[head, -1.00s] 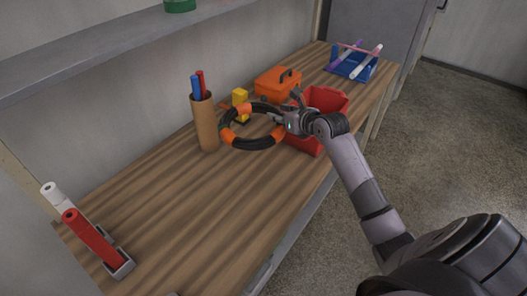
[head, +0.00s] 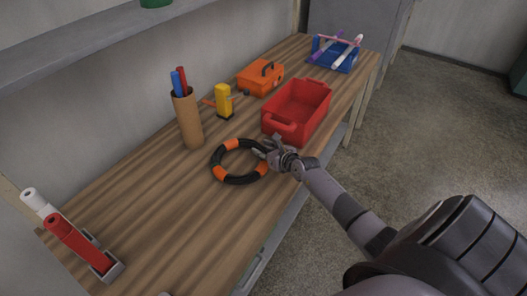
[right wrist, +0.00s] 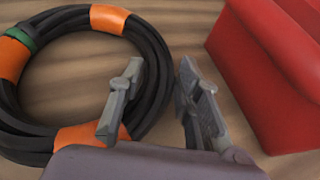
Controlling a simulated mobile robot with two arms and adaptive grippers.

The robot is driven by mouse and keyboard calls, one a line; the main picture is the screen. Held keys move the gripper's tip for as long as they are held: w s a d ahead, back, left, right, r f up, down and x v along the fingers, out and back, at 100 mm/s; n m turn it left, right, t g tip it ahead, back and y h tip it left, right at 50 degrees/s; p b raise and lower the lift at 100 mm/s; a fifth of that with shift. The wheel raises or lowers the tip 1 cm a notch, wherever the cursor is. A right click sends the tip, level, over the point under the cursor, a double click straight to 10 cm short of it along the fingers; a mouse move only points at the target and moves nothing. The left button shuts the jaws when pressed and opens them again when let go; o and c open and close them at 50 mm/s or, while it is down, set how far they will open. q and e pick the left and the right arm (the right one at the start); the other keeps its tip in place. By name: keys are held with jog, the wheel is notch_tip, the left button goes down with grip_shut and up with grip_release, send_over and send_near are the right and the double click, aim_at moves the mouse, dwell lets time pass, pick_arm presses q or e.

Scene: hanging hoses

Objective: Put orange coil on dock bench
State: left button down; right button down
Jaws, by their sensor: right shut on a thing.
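The orange coil (head: 220,173) is a ring of black hose with orange bands. In the head view it looks flat, at or just above the wooden bench (head: 165,215), left of the red bin. My right gripper (head: 268,152) is shut on the coil's right side. In the right wrist view, the coil (right wrist: 148,50) fills the left and shows a green tie; its near right side passes between the fingers of my right gripper (right wrist: 161,68). Whether the coil fully rests on the wood is hard to tell. My left gripper is out of view.
The red bin (head: 310,112) stands close to my right gripper. Red and white rolls (head: 75,240) sit at the left end. The near-left wood is clear.

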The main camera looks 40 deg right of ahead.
jog(key=c, duration=1.2)
grip_release()
jog(key=shift+o, duration=0.2)
jog(key=p+v, duration=0.1)
jog(key=v, duration=1.1)
jog(key=shift+f, duration=0.1)
